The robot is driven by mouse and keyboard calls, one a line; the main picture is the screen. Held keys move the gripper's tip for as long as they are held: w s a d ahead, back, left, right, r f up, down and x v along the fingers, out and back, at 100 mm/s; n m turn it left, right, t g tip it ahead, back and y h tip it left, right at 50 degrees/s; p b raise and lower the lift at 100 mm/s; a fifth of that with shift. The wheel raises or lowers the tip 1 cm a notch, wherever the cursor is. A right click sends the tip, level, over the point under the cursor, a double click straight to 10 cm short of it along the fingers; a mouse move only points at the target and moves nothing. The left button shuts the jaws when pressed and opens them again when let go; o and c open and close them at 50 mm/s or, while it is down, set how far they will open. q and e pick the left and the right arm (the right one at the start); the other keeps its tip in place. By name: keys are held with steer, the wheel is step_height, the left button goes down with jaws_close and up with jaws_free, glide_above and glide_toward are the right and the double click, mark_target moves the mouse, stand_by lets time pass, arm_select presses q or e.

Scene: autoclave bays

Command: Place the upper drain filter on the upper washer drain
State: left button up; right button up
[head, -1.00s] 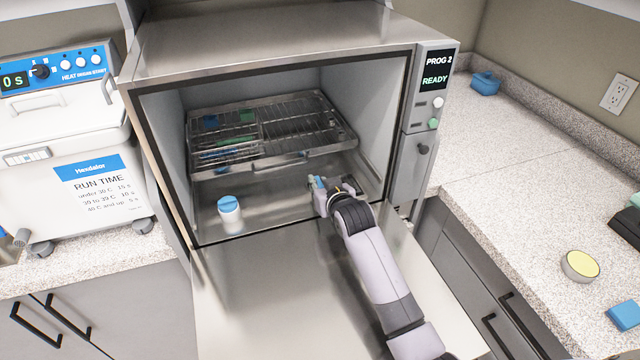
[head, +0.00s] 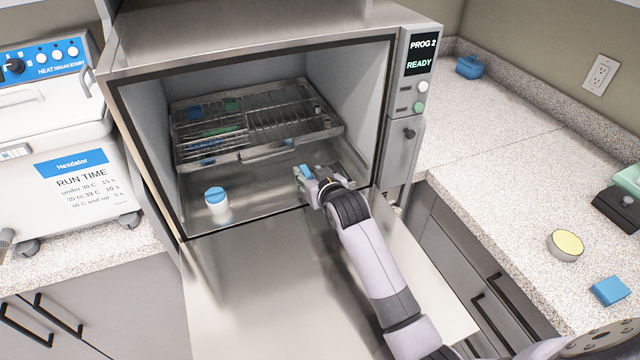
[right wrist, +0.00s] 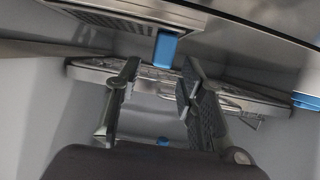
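My right gripper (head: 314,177) is inside the open steel chamber (head: 250,292), low near its front right. In the right wrist view its two fingers (right wrist: 158,82) stand apart. A small blue piece (head: 305,171) is at the fingertips; the blue block (right wrist: 165,48) in the wrist view lies between the fingertip lines, with gaps on both sides. A white cylinder with a blue cap (head: 217,205) stands upright on the chamber floor, left of the gripper. I cannot tell which of these is the upper drain filter. The drain is not clearly visible. My left gripper is not in view.
A wire rack (head: 260,155) with blue and green pieces spans the chamber above the floor. The right counter (head: 490,170) holds a yellow-topped round tin (head: 565,245) and a blue block (head: 610,291). A white Hexdator machine (head: 65,195) stands left. The chamber floor's left front is mostly free.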

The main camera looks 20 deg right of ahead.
steer(key=v, duration=0.9)
steer(key=shift+s+r, duration=0.1)
steer(key=shift+s, duration=0.2)
